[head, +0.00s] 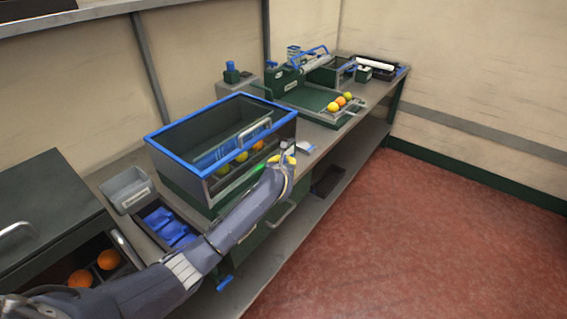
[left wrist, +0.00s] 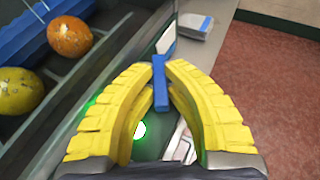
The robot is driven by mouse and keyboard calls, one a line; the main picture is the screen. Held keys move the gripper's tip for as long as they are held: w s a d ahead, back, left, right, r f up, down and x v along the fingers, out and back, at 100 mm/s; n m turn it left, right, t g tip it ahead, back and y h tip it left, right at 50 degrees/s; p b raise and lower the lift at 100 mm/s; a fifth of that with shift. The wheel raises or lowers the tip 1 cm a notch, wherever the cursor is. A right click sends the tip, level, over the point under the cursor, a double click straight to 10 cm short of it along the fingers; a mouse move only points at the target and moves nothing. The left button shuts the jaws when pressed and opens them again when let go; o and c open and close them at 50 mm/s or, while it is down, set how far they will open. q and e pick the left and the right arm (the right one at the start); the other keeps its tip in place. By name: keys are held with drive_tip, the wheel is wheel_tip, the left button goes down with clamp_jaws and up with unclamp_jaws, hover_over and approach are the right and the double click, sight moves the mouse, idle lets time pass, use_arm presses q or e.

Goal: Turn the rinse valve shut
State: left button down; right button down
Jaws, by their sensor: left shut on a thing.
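My left gripper (head: 284,160) is at the front right corner of the blue-rimmed tank (head: 175,157). In the left wrist view, its yellow fingers (left wrist: 160,72) are shut on a narrow blue handle (left wrist: 160,88), which I take for the rinse valve's. The handle stands lengthwise between the fingertips. The valve body is mostly hidden by the fingers, and I cannot tell how far it is turned. A green glow with a white spot (left wrist: 138,129) shows below the handle. My right gripper is not in view.
A grey bin (head: 128,190) and a tray of blue pieces (head: 165,224) stand left of the tank. A green tray (head: 310,97) is farther back. The red floor (head: 420,240) at right is clear.

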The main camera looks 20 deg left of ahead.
use_arm(q)
drive_tip(key=shift+m+h, duration=0.4)
drive_tip(key=shift+h, duration=0.1)
drive_tip(key=c, duration=1.7)
unclamp_jaws()
drive_tip(key=shift+n+y, duration=0.3)
